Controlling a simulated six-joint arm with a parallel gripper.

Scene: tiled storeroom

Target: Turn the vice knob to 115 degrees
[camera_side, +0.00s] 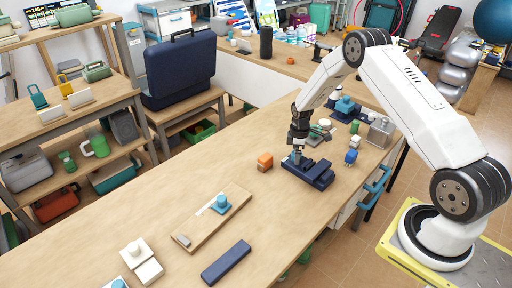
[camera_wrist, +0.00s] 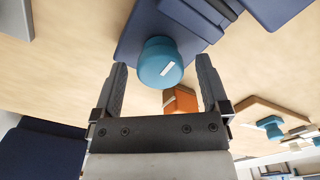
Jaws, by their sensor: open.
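The vice is a dark navy block (camera_side: 318,175) on the wooden bench. In the wrist view its navy body (camera_wrist: 138,38) fills the upper middle. Its teal round knob (camera_wrist: 160,64) has a white mark on top that slants up to the right. My gripper (camera_side: 297,156) points down over the left end of the vice and mostly hides the knob in the side view. In the wrist view my gripper (camera_wrist: 162,66) is open, with one finger on each side of the knob and visible gaps between. I cannot tell how far down the fingers reach.
An orange block (camera_side: 265,162) sits close left of the vice. A wooden board (camera_side: 190,235) with a blue knob lies nearer the camera, beside a navy bar (camera_side: 226,262). Small items, including a blue one (camera_side: 351,157), stand right of the vice. Bench between vice and board is clear.

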